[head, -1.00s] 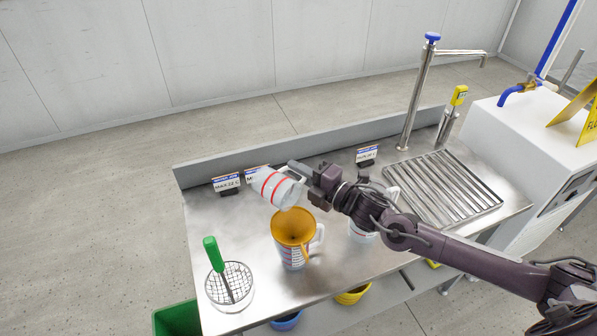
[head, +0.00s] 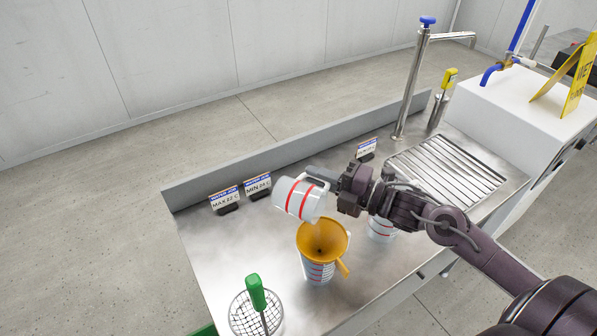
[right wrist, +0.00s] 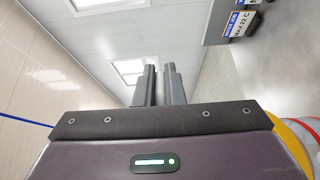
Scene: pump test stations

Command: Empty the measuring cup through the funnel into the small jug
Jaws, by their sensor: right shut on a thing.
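The measuring cup (head: 297,199), clear-white with red bands, is tipped in the air above the orange funnel (head: 322,238). Its lower end is close over the funnel's mouth; whether liquid is flowing out I cannot tell. The funnel sits in the top of the small jug (head: 318,271), which stands upright on the steel bench and has red marks. My right gripper (head: 325,176) is shut on the cup's handle. In the right wrist view its fingers (right wrist: 159,85) show close together, and an orange edge shows at lower right. My left gripper is not in view.
Another red-marked vessel (head: 381,232) stands partly hidden behind my right arm. A wire basket (head: 246,316) with a green handle is at the front left. MAX and MIN signs (head: 225,199) stand at the back. A tap (head: 412,85) and drain grid (head: 445,168) are right.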

